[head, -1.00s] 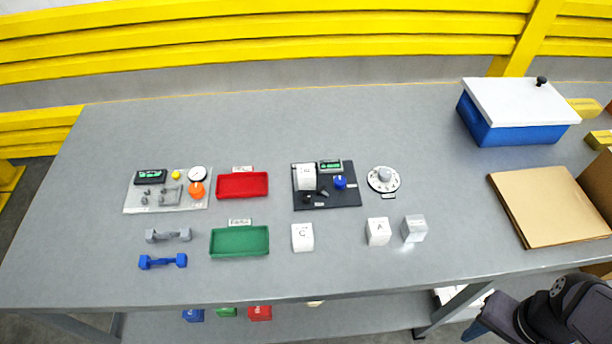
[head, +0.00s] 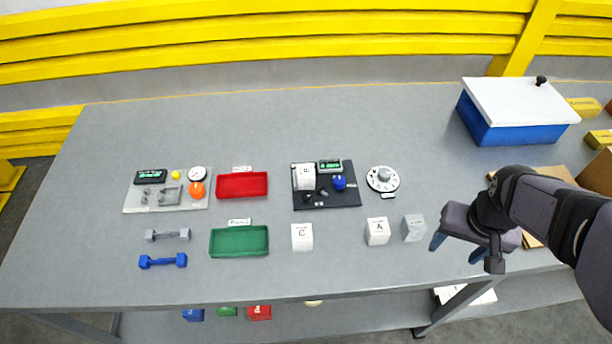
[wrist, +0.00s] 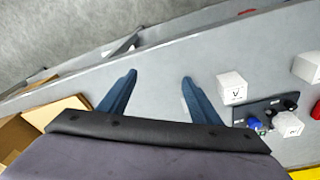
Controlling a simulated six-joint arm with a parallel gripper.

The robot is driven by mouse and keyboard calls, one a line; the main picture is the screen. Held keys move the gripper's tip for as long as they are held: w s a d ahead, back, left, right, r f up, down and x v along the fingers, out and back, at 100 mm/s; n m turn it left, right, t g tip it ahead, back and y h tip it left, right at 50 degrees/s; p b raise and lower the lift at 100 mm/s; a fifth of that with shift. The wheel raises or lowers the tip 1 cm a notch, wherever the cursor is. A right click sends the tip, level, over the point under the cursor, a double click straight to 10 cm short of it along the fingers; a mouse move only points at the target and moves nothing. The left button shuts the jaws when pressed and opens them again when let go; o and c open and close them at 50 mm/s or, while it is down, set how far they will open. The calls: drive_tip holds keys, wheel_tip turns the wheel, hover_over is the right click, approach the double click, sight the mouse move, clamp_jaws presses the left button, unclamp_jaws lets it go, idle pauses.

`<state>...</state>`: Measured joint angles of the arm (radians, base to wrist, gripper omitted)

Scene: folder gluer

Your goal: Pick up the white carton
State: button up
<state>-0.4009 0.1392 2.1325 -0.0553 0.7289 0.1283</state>
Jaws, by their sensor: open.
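White cartons stand on the grey table: carton A (head: 377,232), carton C (head: 302,237) and carton B (head: 305,177) on a black panel. A plain pale grey-white box (head: 413,228) stands right of carton A. I cannot tell from the pictures which one is the white carton. My gripper (head: 456,249) is open and empty, just right of the pale box, its fingers pointing down. In the wrist view my gripper (wrist: 158,85) has bare table between its fingers, and a lettered white carton (wrist: 232,88) stands to their right.
A white dial (head: 383,179) lies behind the cartons. Red (head: 242,185) and green (head: 239,242) trays and dumbbells are at left. A blue box with a white lid (head: 517,115) stands at back right. Brown cardboard lies partly behind my arm. The back middle is clear.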

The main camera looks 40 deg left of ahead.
drive_tip(key=w+a+r+n+t+y, duration=0.1)
drive_tip(key=w+a+n, duration=0.15)
drive_tip(key=a, duration=1.15)
drive_tip(key=n+y, duration=0.2)
drive_tip(key=n, duration=0.1)
approach(306, 175)
drive_tip(key=f, duration=0.2)
drive_tip(key=shift+t, duration=0.3)
drive_tip(key=shift+a+p+x, duration=0.2)
drive_tip(key=shift+p+x, duration=1.6)
drive_tip(key=shift+x, duration=1.65)
drive_tip(key=shift+r, duration=0.1)
drive_tip(key=shift+c, duration=0.4)
drive_tip(key=c, duration=1.1)
drive_tip(key=shift+r, duration=0.1)
